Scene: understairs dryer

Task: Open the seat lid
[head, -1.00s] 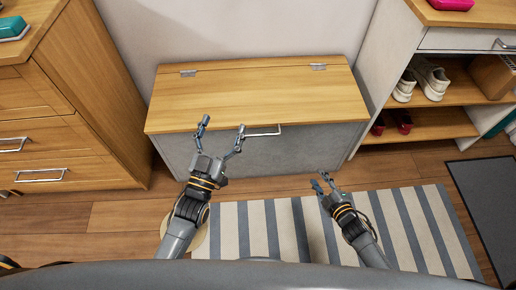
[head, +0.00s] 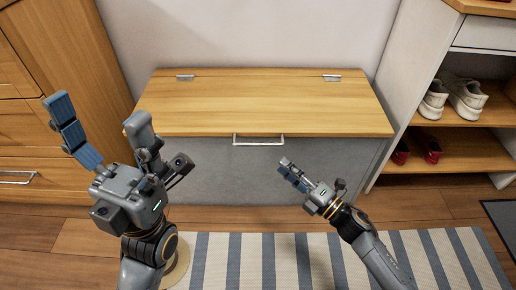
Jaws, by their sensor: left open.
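The seat lid (head: 262,103) is a light wooden board lying flat and closed on a grey box (head: 240,178). Two metal hinges sit at its back edge, the left hinge (head: 185,77) and the right hinge (head: 332,77). A metal bar handle (head: 258,140) is at its front edge. My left gripper (head: 97,110) is open and empty, raised close to the camera, left of the handle, and covers the box's left front corner. My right gripper (head: 285,168) is in front of the box, below and right of the handle, apart from it; its finger gap is unclear.
A wooden drawer cabinet (head: 75,50) stands at left. A shelf unit (head: 462,145) with white sneakers (head: 465,97) and red shoes (head: 428,148) stands at right. A striped rug (head: 330,262) lies on the floor in front. The lid's top is clear.

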